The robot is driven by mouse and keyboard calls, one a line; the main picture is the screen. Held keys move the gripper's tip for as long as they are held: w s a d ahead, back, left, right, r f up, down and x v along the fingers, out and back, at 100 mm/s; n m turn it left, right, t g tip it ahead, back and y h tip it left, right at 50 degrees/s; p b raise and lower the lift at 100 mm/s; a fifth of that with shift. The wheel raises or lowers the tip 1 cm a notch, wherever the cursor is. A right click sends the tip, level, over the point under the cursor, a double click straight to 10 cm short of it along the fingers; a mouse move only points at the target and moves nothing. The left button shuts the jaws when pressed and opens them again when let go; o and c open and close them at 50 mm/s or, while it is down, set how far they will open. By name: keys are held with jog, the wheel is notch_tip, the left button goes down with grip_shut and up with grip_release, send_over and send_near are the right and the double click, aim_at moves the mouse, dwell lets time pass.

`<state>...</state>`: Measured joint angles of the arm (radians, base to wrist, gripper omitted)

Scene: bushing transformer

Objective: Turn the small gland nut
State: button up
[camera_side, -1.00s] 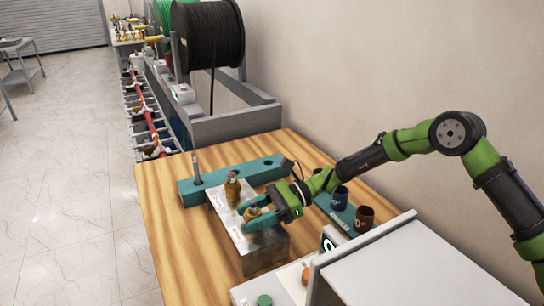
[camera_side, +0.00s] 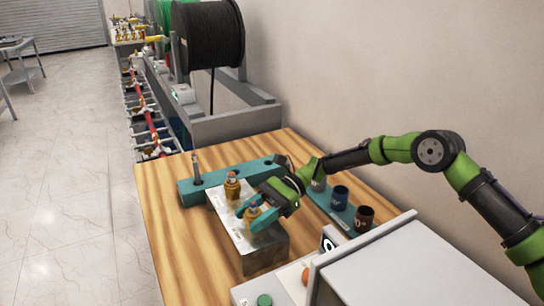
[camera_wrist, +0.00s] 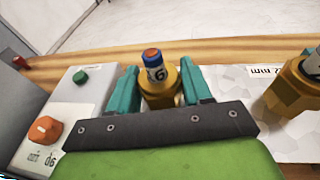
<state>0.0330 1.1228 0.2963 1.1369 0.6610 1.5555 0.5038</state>
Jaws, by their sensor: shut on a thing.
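The small gland nut (camera_side: 252,214) is a brass-yellow fitting on the near part of a metal block (camera_side: 262,258). A cable end with a blue and orange tip and a "6" label stands up out of it. In the wrist view the nut (camera_wrist: 162,96) sits between the two teal fingers of my gripper (camera_wrist: 160,90). My gripper (camera_side: 251,217) is shut on it from the side, and the fingers hide part of its flanks. A second brass gland (camera_side: 232,189) stands upright farther back on the block; it also shows in the wrist view (camera_wrist: 288,92).
A teal bar (camera_side: 228,180) with an upright rod lies behind the block. A dark blue cup (camera_side: 340,198) and a brown cup (camera_side: 365,217) stand on a teal strip to the right. A control box has a green button (camera_wrist: 80,76) and an orange knob (camera_wrist: 44,130). The table's left side is bare.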

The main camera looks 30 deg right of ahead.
jog(key=shift+n+g, duration=0.6)
jog(key=shift+g, duration=0.2)
jog(key=shift+n+g+h, duration=0.7)
jog(key=shift+n+g, duration=0.4)
jog(key=shift+g, duration=0.2)
jog(key=o, duration=1.5)
jog(key=d+r+t, duration=0.1)
jog(key=d+r+m+t+y, duration=0.1)
jog(key=d+r, duration=0.1)
jog(key=d+r+m, duration=0.1)
jog(key=d+r, duration=0.1)
jog(key=shift+w+d+r+t, duration=0.2)
jog(key=shift+w+d+t, duration=0.05)
jog(key=shift+t, duration=0.15)
jog(key=shift+s+d+f+m+t, duration=0.8)
jog(key=shift+d+f+m+t, duration=0.9)
jog(key=shift+m+t, duration=0.85)
jog(key=shift+n+t, duration=0.25)
jog(key=shift+r+x, duration=0.15)
jog(key=shift+x, duration=2.15)
jog(key=shift+r+x, duration=0.15)
jog(key=shift+x, duration=2.15)
